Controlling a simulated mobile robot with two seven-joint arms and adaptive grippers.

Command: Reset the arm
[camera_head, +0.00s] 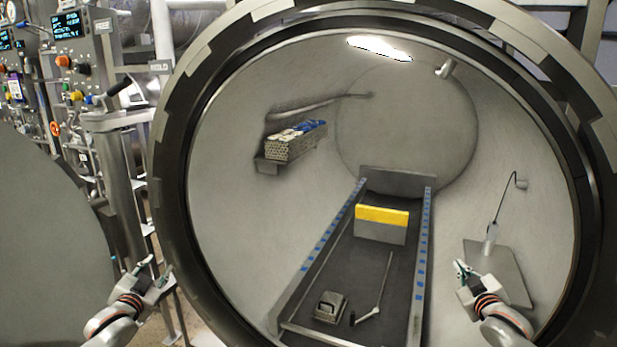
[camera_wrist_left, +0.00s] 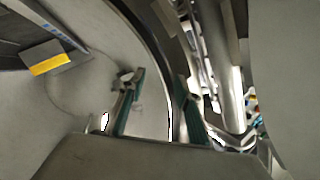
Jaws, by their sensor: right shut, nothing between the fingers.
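My left gripper (camera_head: 157,267) is outside the chamber, in front of the left side of its round rim. In the left wrist view its two green-padded fingers (camera_wrist_left: 160,92) stand apart with nothing between them. My right gripper (camera_head: 461,267) is in front of the chamber's lower right part, shut and empty. Neither gripper appears to touch anything.
Inside, a rail track (camera_head: 424,240) holds a yellow-topped block (camera_head: 381,216), a grey box (camera_head: 329,306) and a thin rod (camera_head: 384,285). A perforated basket (camera_head: 290,145) sits on the left wall. A lamp-like tool (camera_head: 490,238) stands at right. Control panels (camera_head: 75,55) are at upper left.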

